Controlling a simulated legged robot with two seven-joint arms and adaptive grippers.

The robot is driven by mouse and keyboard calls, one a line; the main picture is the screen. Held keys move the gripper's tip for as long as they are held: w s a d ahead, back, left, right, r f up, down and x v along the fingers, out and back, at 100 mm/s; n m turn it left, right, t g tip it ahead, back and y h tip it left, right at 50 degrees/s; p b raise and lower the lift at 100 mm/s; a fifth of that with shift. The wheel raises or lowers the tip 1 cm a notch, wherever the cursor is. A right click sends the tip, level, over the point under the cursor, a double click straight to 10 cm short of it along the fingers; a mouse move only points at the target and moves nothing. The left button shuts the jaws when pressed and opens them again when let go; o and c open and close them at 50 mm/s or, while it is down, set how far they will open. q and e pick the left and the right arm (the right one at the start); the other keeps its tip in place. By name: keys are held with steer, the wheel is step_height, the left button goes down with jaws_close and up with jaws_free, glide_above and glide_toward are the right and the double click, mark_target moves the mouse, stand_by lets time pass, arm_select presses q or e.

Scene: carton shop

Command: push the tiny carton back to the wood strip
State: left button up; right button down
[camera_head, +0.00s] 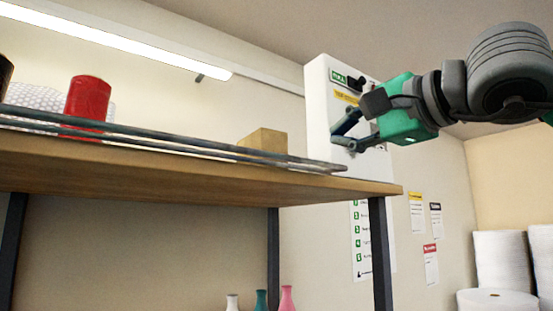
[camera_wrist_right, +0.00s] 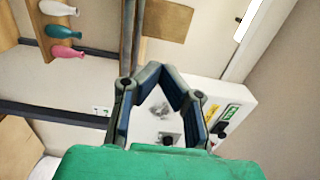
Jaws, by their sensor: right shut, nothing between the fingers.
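The tiny carton (camera_head: 264,141) is a small tan box standing on the high shelf board (camera_head: 230,181), behind the metal rail, toward the shelf's right end. In the right wrist view a tan block at the top edge appears to be the carton (camera_wrist_right: 167,19), partly cut off. My right gripper (camera_head: 336,137), with a green body, is shut and empty, to the right of the carton and apart from it. Its fingers also show in the right wrist view (camera_wrist_right: 161,76). I cannot make out the wood strip. My left gripper is not in view.
A metal rail (camera_head: 170,143) runs along the shelf's front edge. A red cylinder (camera_head: 88,97) and bubble wrap (camera_head: 35,98) stand to the left. A white wall box (camera_head: 322,100) is behind my right gripper. Bottles (camera_head: 287,299) stand below. Shelf room between cylinder and carton looks clear.

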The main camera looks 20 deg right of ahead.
mark_target(272, 150)
steer(key=x, duration=1.1)
steer(key=shift+w+a+r+p, duration=0.15)
steer(key=shift+w+a+p, duration=0.05)
steer(key=shift+a+p, duration=0.2)
steer(key=shift+w+a, duration=0.25)
steer(key=shift+a, duration=0.3)
steer(key=shift+w+a, duration=0.3)
steer(key=shift+a, duration=0.2)
steer(key=shift+a+r, duration=0.1)
steer(key=shift+a, duration=0.05)
